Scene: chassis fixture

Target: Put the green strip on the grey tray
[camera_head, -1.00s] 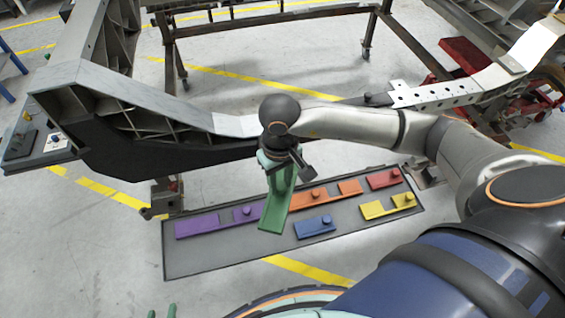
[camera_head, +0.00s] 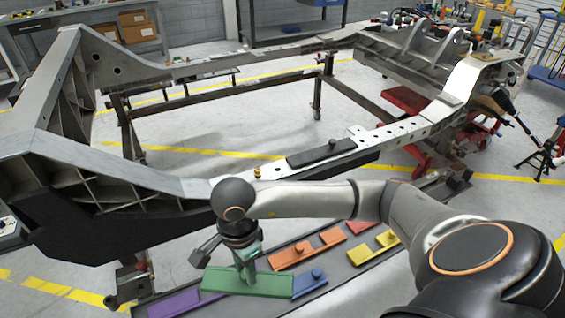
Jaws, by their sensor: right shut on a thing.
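The green strip (camera_head: 262,283) is a long flat bar, held by my right gripper (camera_head: 246,268) from above. It lies roughly level in the picture, over the left-middle part of the grey tray (camera_head: 338,268), and hides part of it. I cannot tell whether it touches the tray or hangs just above it. My right gripper is shut on the green strip, with its arm coming in from the right. My left gripper is not in view.
On the tray are a purple strip (camera_head: 183,304), a blue one (camera_head: 310,282), orange pieces (camera_head: 294,256), yellow pieces (camera_head: 361,255) and a red piece (camera_head: 359,227). The metal chassis frame (camera_head: 395,134) runs behind the tray, with a black strip (camera_head: 321,153) on its beam.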

